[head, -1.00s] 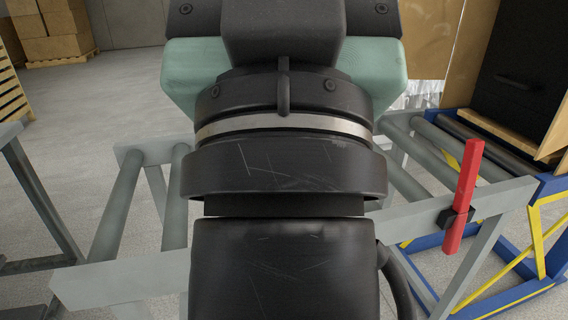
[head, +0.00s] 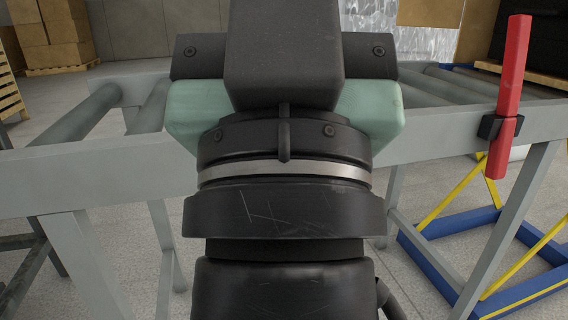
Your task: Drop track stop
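The track stop appears to be the red bar (head: 508,95), at the right of the head view. It stands nearly upright in a black bracket (head: 499,128) on the side rail of the grey roller track (head: 455,128). Its lower end reaches below the rail. My arm's black end section fills the middle of the view and hides part of the track. My gripper (head: 284,55) points away from the camera. Its fingertips are hidden, so I cannot see whether it is open or holds anything. The red bar is to the right of it, with a clear gap.
A blue and yellow frame (head: 440,262) stands on the floor behind the track at the right. Grey track legs (head: 88,262) stand at the left. Cardboard boxes (head: 55,35) are stacked at the far left. Wooden pallets with dark goods are at the far right.

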